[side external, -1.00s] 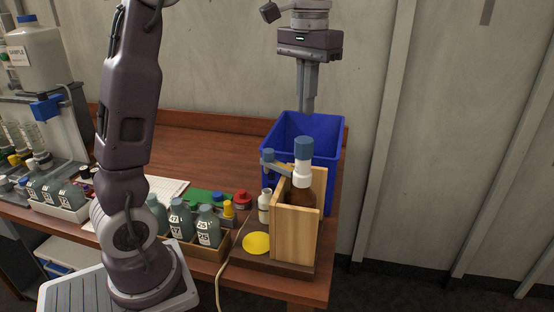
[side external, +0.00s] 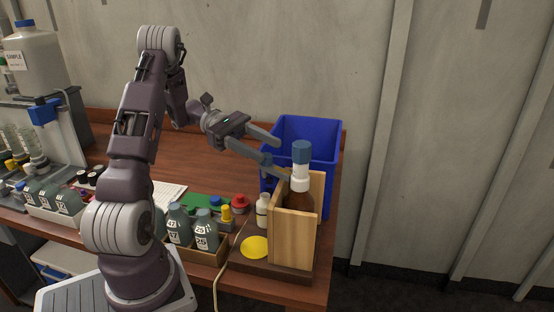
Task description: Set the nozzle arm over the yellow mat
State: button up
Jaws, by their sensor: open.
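The brown bottle (side external: 299,198) with a white collar and blue cap (side external: 301,152) stands in a wooden holder (side external: 293,238).
A blue crate (side external: 322,139) stands behind the holder. A small white bottle (side external: 263,210) stands just left of the holder. Several grey-green bottles (side external: 206,234) stand in a wooden tray, with a red-capped item (side external: 240,204) behind. A cable (side external: 220,272) hangs over the front edge.

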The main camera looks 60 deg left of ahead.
aim_at(277, 167)
jog(key=d+n, duration=0.1)
jog(key=w+d+f+n+t, duration=0.1)
jog(key=w+d+f+t+h, duration=0.1)
jog(key=d, duration=0.1)
jog(key=shift+n, duration=0.4)
jog(key=shift+s+a, duration=0.1)
grip_shut()
dwell(1.2)
